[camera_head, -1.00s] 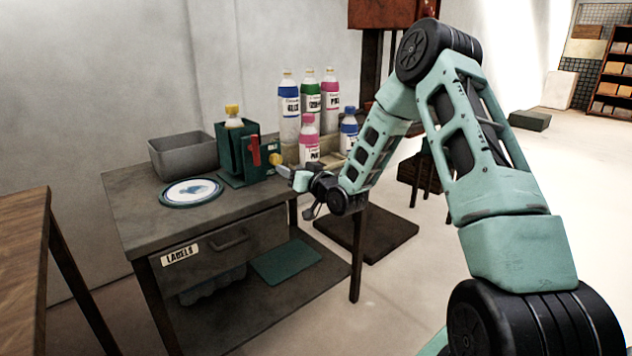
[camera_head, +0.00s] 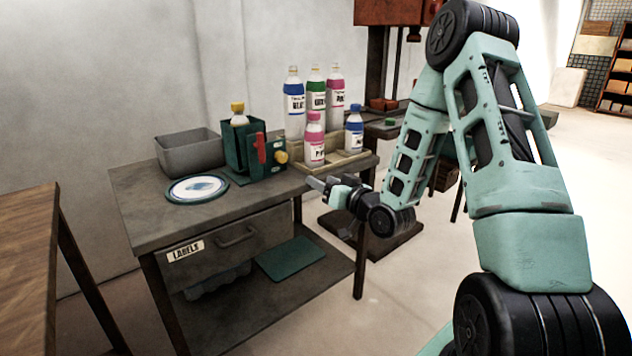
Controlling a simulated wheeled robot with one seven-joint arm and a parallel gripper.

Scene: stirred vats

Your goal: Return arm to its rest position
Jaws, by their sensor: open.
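My gripper (camera_head: 322,184) is at the end of my teal and black arm, just off the right front edge of the grey bench (camera_head: 150,222). Its jaws point left toward the bench top, and I see nothing held in them. It is apart from the bottles and from the green device (camera_head: 240,158) with a red lever and yellow knob. The fine gap between the jaws is small in this view. My arm is folded with its elbow high at the upper right.
Several labelled bottles (camera_head: 295,105) stand in a tan tray (camera_head: 343,160) at the bench's back right. A grey bin (camera_head: 190,155) and a round plate (camera_head: 197,189) are on the left. A wooden table (camera_head: 30,240) stands at the left edge.

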